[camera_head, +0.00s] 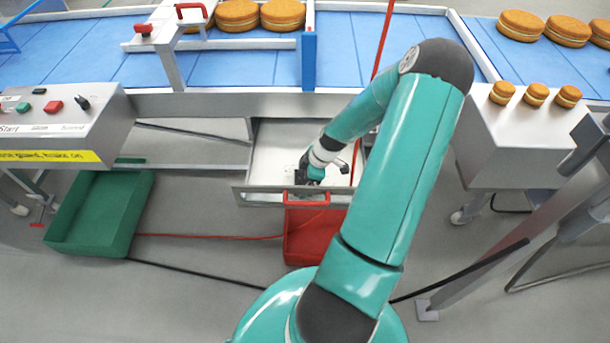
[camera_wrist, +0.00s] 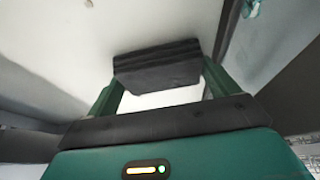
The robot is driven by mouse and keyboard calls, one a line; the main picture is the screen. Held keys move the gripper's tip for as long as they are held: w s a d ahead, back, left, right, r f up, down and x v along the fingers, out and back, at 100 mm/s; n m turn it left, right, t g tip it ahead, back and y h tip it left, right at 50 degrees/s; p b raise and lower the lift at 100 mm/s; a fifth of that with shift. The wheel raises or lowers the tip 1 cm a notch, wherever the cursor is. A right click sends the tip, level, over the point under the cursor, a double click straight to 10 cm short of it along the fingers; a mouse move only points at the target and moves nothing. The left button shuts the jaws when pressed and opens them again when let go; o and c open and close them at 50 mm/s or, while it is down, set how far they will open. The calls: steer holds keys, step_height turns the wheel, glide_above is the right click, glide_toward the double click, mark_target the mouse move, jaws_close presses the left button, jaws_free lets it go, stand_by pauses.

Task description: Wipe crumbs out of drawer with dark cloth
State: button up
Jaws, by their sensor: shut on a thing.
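The open drawer (camera_head: 277,141), pale inside, sits under the conveyor in the middle of the head view. My gripper (camera_head: 310,178) reaches down into it near its front edge. In the wrist view the dark cloth (camera_wrist: 158,66), a folded charcoal pad, is held between the green fingertips of my gripper (camera_wrist: 160,82). The pale drawer interior (camera_wrist: 60,55) shows around it. I cannot tell whether the cloth touches the drawer floor. A few tiny specks lie near my gripper in the head view, too small to identify as crumbs. My arm hides the drawer's right part.
A red bin (camera_head: 305,243) stands on the floor below the drawer's red handle (camera_head: 306,199). A green bin (camera_head: 98,215) is at left, below a control panel (camera_head: 60,118). Filled rounds (camera_head: 283,14) sit on the blue conveyor (camera_head: 245,50); small ones (camera_head: 536,94) stand on the box at right.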

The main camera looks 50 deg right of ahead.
mark_target(296, 171)
steer(key=shift+w+a+f, duration=0.1)
steer(key=shift+w+a, duration=0.8)
steer(key=shift+a, duration=0.15)
steer(key=shift+w+d+r, duration=0.2)
steer(key=shift+w+d, duration=1.05)
steer(key=shift+d, duration=0.25)
steer(key=shift+w+d+f, duration=0.1)
steer(key=shift+w+d, duration=1.55)
steer(key=shift+d, duration=0.25)
steer(key=shift+w+d+f, duration=0.1)
steer(key=shift+w+d, duration=1.55)
steer(key=shift+d, duration=0.25)
steer(key=shift+w+a, duration=0.85)
steer(key=shift+w, duration=0.15)
steer(key=shift+s+a, duration=2.35)
steer(key=shift+a, duration=0.3)
steer(key=shift+s+a, duration=2.3)
steer(key=shift+a, duration=0.3)
steer(key=shift+r, duration=0.1)
steer(key=shift+w+d+r, duration=0.1)
steer(key=shift+d+r, duration=0.05)
steer(key=shift+r, duration=2.85)
